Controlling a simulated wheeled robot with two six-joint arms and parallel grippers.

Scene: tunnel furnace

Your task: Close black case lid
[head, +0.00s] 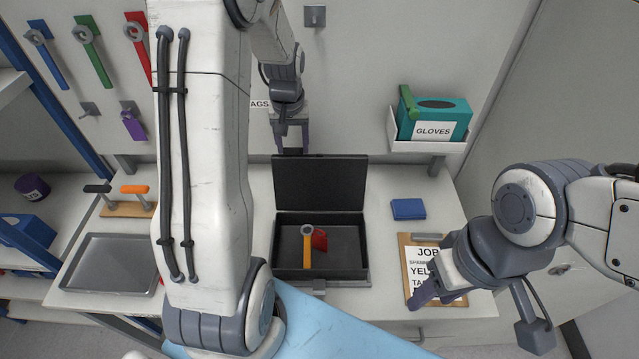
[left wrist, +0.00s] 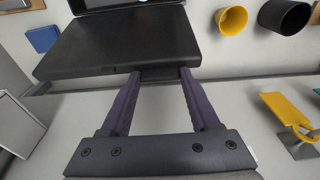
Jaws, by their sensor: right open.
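The black case stands open on the bench, with its lid (head: 319,183) raised upright at the back of its base (head: 364,279). An orange-yellow wrench (head: 307,252) and a red item (head: 319,239) lie inside the base. My left gripper (head: 292,150) points down at the lid's top edge, left of its middle, with its fingers apart. In the left wrist view, the open fingers (left wrist: 160,88) reach the edge of the lid (left wrist: 130,42); whether they touch it I cannot tell. My right gripper (head: 432,295) is over the clipboard, partly hidden by its own wrist.
A clipboard (head: 420,262) and a blue box (head: 408,209) lie right of the case. A grey tray (head: 110,262) is at the left. A glove box (head: 432,117) hangs on the back wall. A yellow cup (left wrist: 230,20) and a dark cup (left wrist: 284,16) show in the left wrist view.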

